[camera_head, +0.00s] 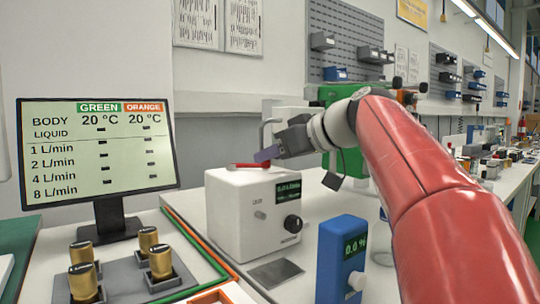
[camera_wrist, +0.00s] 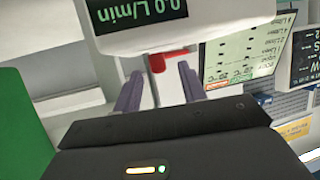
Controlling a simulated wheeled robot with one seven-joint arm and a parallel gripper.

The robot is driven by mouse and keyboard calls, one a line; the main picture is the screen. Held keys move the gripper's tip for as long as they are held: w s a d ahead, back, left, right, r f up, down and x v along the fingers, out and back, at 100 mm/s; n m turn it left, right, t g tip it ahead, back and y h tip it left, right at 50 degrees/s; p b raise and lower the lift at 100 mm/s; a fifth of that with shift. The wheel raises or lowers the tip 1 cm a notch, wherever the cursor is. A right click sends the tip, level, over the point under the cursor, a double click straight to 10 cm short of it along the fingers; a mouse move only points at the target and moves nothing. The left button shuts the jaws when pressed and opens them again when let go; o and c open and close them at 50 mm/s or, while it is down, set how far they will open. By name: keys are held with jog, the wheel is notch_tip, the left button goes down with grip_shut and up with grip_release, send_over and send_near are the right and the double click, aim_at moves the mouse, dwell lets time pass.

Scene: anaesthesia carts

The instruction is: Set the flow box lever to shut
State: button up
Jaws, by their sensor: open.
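The white flow box (camera_head: 238,215) stands on the bench at the middle of the head view, with a dark display and a black knob on its front. Its red lever (camera_head: 248,166) lies across the top. My gripper (camera_head: 267,154) is open at the lever, its purple fingers close to the lever's right part. In the wrist view, the red lever (camera_wrist: 157,62) shows beyond and between the two spread fingertips of my gripper (camera_wrist: 157,82). I cannot tell whether a finger touches it. The box's display (camera_wrist: 138,14) reads 0.0 L/min there.
A blue box (camera_head: 340,258) with a 0.0 % display stands right of the flow box, near my red arm. A monitor (camera_head: 97,150) and several gold-topped cylinders (camera_head: 148,240) are on the left. A grey pad (camera_head: 275,273) lies in front of the flow box.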

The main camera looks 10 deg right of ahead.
jog(key=shift+w+a+f, duration=0.25)
jog(key=shift+w+a, duration=0.1)
jog(key=shift+w, duration=0.2)
grip_shut()
